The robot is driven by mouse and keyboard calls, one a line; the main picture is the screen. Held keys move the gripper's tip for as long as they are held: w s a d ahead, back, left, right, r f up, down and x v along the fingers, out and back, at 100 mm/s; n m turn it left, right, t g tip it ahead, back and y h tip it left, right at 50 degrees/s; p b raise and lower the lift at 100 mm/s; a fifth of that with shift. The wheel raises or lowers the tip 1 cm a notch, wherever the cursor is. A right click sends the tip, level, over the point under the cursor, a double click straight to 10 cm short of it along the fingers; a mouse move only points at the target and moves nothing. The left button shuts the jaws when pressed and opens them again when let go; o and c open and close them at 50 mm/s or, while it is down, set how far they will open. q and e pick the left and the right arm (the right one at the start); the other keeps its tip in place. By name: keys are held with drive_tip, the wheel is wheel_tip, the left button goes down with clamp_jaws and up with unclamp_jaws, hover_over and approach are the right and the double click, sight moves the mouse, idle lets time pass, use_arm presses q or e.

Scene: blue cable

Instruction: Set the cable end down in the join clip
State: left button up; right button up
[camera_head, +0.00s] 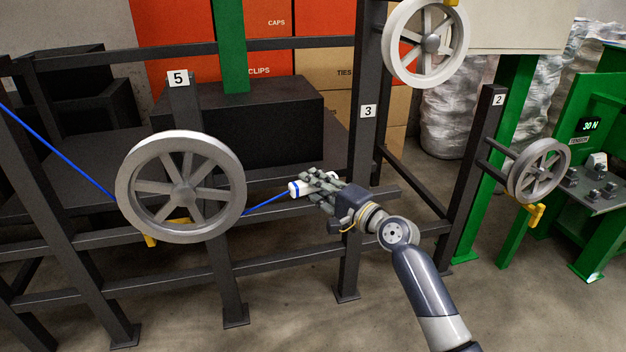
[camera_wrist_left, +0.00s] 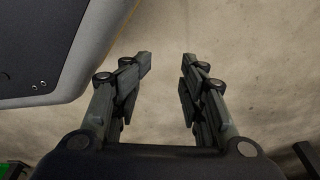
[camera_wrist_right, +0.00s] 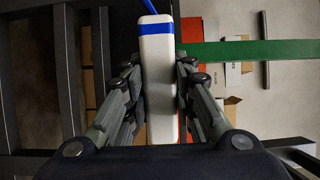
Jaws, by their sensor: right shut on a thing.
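The cable end is a white block with a blue band (camera_wrist_right: 157,70), held lengthwise between the fingers in the right wrist view. It also shows in the head view (camera_head: 298,189). My right gripper (camera_head: 313,186) is shut on it, in front of the dark frame, right of the wheel at post 5. The blue cable (camera_head: 265,204) runs from the cable end to that wheel and on to the upper left. My left gripper (camera_wrist_left: 163,75) is open and empty over bare floor; it is out of the head view.
The large grey wheel (camera_head: 182,187) stands at post 5, with yellow parts low on it. Another wheel (camera_head: 425,42) is at upper right and a third (camera_head: 539,170) by post 2. Dark rails and post 3 (camera_head: 366,115) are close to my right gripper. A green console (camera_head: 598,190) stands far right.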

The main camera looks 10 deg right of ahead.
drive_tip(key=s+p, duration=0.2)
drive_tip(key=s, duration=0.2)
drive_tip(key=shift+d, duration=0.1)
drive_tip(key=shift+s+p, duration=0.5)
drive_tip(key=shift+s, duration=0.45)
use_arm(q)
drive_tip(key=s+a+f+g+p, duration=0.1)
drive_tip(key=s+a+f, duration=0.1)
drive_tip(key=s, duration=1)
drive_tip(key=shift+s+a+f+p, duration=0.15)
drive_tip(key=shift+s+f+p, duration=0.25)
drive_tip(key=shift+f, duration=0.15)
use_arm(e)
drive_tip(key=s, duration=0.5)
drive_tip(key=shift+s, duration=0.2)
use_arm(q)
drive_tip(key=shift+w, duration=0.1)
use_arm(e)
drive_tip(key=shift+d, duration=0.1)
